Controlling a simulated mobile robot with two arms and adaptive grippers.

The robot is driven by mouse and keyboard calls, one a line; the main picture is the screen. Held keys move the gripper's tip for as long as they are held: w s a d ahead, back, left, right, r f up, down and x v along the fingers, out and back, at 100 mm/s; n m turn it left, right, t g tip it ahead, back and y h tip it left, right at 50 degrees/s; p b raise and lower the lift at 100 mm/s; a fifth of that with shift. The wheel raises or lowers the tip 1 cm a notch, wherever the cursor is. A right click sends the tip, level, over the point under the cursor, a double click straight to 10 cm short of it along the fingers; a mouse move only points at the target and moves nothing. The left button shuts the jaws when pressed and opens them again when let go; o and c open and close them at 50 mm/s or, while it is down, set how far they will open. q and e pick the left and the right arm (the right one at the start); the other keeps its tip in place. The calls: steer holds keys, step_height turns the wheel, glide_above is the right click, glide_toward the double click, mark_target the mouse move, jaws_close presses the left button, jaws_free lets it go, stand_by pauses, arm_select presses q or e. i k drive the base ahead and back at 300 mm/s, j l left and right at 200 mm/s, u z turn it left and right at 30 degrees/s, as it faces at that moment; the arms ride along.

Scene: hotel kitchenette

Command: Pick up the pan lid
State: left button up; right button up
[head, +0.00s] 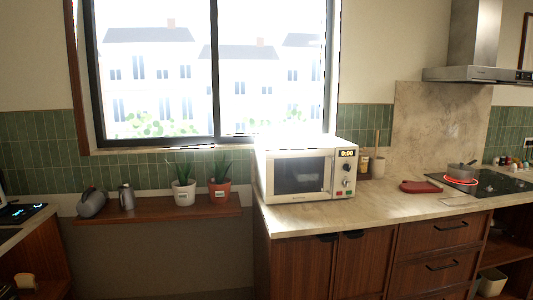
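I cannot clearly make out a pan lid. A small grey pan (461,171) stands on a glowing red ring of the black hob (497,182) at the right. It is too small in view to tell whether a lid lies on it. A flat dark red item (420,187) lies on the counter left of the hob; it is too small to name surely. Neither of my grippers is in view.
A white microwave (305,172) stands on the stone counter (375,204), its front counter strip clear. Two potted plants (219,190), a toaster (91,203) and a grey jug (127,197) stand on the shelf (160,208). A range hood (475,74) hangs above the hob.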

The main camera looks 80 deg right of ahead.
mark_target(461, 165)
steer(key=z, duration=4.45)
steer(key=i+l+z, duration=0.1)
steer(key=i+z, duration=0.35)
steer(key=i, duration=4.75)
steer(key=i+u, duration=0.4)
steer(key=i+l+u, duration=0.2)
steer(key=u, duration=0.2)
steer(key=i+l+u, duration=0.25)
steer(key=u, duration=0.15)
steer(key=i+l, duration=0.05)
